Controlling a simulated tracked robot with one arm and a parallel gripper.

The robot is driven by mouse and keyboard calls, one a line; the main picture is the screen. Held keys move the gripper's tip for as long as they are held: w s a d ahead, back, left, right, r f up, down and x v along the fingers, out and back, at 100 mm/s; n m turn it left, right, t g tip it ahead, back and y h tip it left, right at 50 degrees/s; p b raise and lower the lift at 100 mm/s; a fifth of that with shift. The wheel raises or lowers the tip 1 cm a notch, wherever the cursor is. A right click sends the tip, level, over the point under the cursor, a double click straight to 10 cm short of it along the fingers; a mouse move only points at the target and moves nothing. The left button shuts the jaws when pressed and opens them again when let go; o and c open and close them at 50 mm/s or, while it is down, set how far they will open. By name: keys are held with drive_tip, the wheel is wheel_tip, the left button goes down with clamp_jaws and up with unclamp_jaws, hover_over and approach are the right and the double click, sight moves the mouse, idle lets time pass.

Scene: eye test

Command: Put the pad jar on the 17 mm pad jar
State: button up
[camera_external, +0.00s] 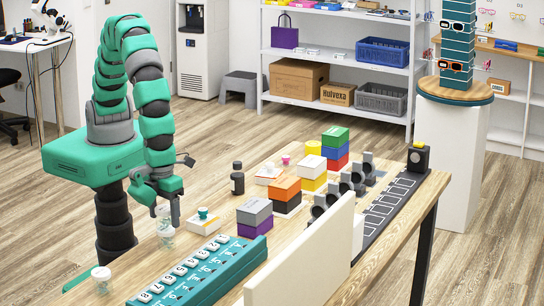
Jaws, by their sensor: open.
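One small clear jar (166,238) with pale contents stands on the near left part of the table. A second small clear jar (101,283) stands nearer the camera at the table's left end. The jars are apart, and I cannot read which is the 17 mm pad jar. My gripper (167,211) is open and points down just above the first jar. Its fingers are around or just over the jar's top; I cannot tell which. The second jar is clear of my gripper.
A teal tray (258,250) with numbered white compartments lies in front. A white box with a teal knob (204,220), a dark bottle (237,179) and stacked coloured boxes (255,218) stand to the right. A cream panel (303,262) rises along the front edge.

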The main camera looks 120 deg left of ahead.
sight(163, 208)
wheel_tip(163, 208, up, 11)
idle(0.3)
drive_tip(key=w+a+r+n+t+h, duration=0.1)
drive_tip(key=w+a+r+n+t, duration=0.15)
drive_tip(key=a+r, duration=0.45)
drive_tip(key=w+a+r+n+t, duration=0.2)
drive_tip(key=a+r+n, duration=0.2)
drive_tip(key=r, duration=0.7)
drive_tip(key=w+a+r+n+t+h, duration=0.1)
drive_tip(key=w+a+r+n+t, duration=0.3)
drive_tip(key=r, duration=0.5)
drive_tip(key=s+a+r+n+t, duration=0.2)
drive_tip(key=s+a+r+n, duration=0.1)
drive_tip(key=a+r, duration=0.3)
drive_tip(key=s+a+r+n+t+y, duration=0.1)
drive_tip(key=s+a+r, duration=0.4)
drive_tip(key=r, duration=0.6)
drive_tip(key=s+a+r+n+t+y, duration=0.1)
drive_tip(key=s+a+r+n+t, duration=0.3)
drive_tip(key=r, duration=0.5)
drive_tip(key=a+n, duration=0.1)
drive_tip(key=a, duration=0.1)
drive_tip(key=shift+a, duration=0.3)
drive_tip(key=shift+s, duration=0.1)
